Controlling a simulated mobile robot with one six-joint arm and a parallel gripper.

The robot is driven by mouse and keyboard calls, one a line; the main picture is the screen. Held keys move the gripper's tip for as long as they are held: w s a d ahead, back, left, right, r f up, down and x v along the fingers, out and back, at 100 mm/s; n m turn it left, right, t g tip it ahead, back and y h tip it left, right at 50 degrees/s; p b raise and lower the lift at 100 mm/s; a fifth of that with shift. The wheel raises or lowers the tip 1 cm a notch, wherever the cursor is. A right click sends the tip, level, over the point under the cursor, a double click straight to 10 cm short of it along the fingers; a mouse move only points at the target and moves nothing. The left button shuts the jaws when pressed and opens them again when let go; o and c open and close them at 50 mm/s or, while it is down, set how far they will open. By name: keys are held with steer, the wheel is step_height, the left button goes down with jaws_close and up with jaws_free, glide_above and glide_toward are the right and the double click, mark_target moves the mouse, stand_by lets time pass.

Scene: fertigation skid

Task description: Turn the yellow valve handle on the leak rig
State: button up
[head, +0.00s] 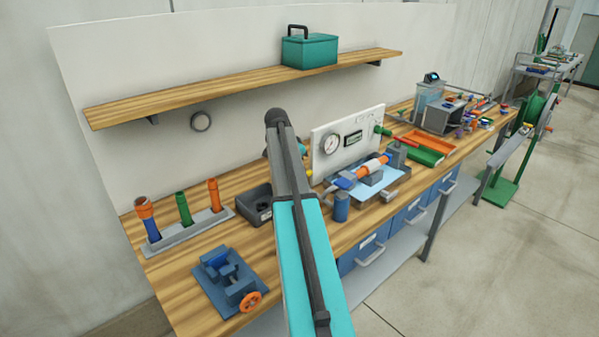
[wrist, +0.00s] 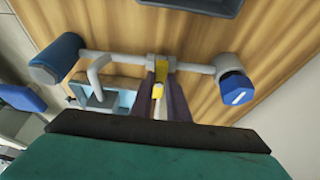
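The leak rig's grey pipe (wrist: 200,68) runs across the wrist view, with a blue cylinder (wrist: 57,58) at its left end and a blue cap (wrist: 236,88) at its right. The yellow valve handle (wrist: 157,89) sits at the pipe's middle and points toward the camera. My gripper (wrist: 164,90) is at the handle, with one dark finger on each side of it. I cannot tell whether the fingers touch it. In the head view my arm hides the gripper and most of the rig; the blue cylinder (head: 341,206) shows beside the arm.
A dark bin (head: 250,207) stands left of the rig. A white gauge panel (head: 345,140) and an orange pipe fixture (head: 371,166) are to the right. A small blue vise (head: 228,280) is at the near left. A wooden shelf (head: 200,91) runs above.

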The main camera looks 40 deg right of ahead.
steer(key=o, duration=0.4)
steer(key=shift+r, duration=0.1)
steer(key=b+v, duration=0.2)
steer(key=v, duration=1.1)
steer(key=shift+a+r+b, duration=0.15)
steer(key=shift+r+b, duration=0.15)
steer(key=shift+b, duration=0.05)
steer(key=shift+f, duration=0.1)
